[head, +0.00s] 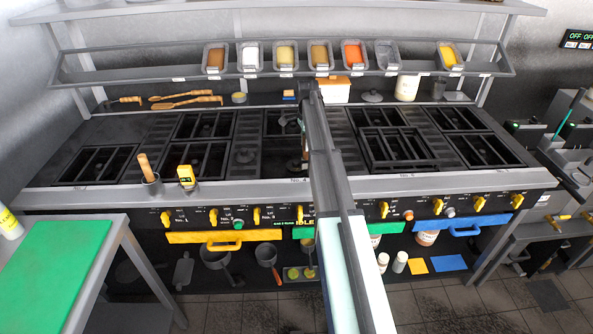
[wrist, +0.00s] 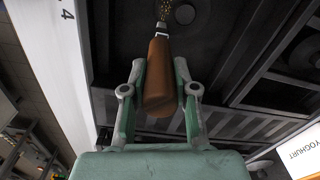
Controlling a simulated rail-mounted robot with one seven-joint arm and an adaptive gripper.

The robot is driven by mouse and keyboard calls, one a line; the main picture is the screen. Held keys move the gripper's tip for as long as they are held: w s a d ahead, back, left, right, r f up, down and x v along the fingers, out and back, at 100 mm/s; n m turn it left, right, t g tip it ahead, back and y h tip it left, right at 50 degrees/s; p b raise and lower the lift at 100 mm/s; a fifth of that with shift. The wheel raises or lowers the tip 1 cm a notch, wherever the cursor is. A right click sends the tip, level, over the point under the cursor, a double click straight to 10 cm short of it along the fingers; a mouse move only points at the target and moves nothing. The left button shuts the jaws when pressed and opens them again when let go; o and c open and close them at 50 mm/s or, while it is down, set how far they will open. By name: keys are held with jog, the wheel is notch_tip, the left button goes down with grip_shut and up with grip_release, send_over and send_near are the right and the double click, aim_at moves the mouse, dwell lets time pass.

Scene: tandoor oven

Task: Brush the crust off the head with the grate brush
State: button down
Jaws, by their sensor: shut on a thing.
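My gripper (wrist: 159,82) is shut on the brown wooden handle of the grate brush (wrist: 157,62) in the wrist view. The handle points away from my gripper to a pale metal neck at the top edge. The brush's working end is cut off there. A round grey burner head (wrist: 190,22) lies beside the neck, with brown speckled crust (wrist: 184,12) on it. I cannot tell whether the brush touches the head. In the head view my arm reaches over the range near the No. 4 label, hiding my gripper and the brush.
The black range (head: 205,150) has several grates and a pale front ledge. A holder with a wooden handle (head: 145,168) and a yellow device (head: 186,175) stand at its front left. Above the back, a rack holds several tubs (head: 285,56). A green board (head: 60,265) lies at the left.

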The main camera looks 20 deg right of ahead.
jog(key=shift+a, duration=0.15)
jog(key=a, duration=0.1)
jog(key=w+a, duration=0.1)
jog(key=a, duration=0.1)
jog(key=w+a, duration=0.1)
jog(key=shift+a, duration=0.2)
dwell(0.5)
jog(key=shift+s, duration=0.1)
dwell(0.3)
jog(key=shift+s+d+p, duration=0.1)
jog(key=shift+s+d, duration=0.2)
jog(key=shift+d, duration=0.5)
jog(key=shift+s+d+p, duration=0.15)
jog(key=shift+s+d, duration=0.15)
jog(key=shift+d, duration=0.45)
jog(key=shift+s+d+p, duration=0.1)
jog(key=shift+s+d, duration=0.2)
jog(key=shift+d, duration=0.5)
jog(key=shift+w+a, duration=0.3)
jog(key=shift+a, duration=0.5)
jog(key=shift+w+a, duration=0.35)
jog(key=shift+a, duration=0.4)
jog(key=shift+w+a, duration=0.3)
jog(key=shift+a, duration=0.5)
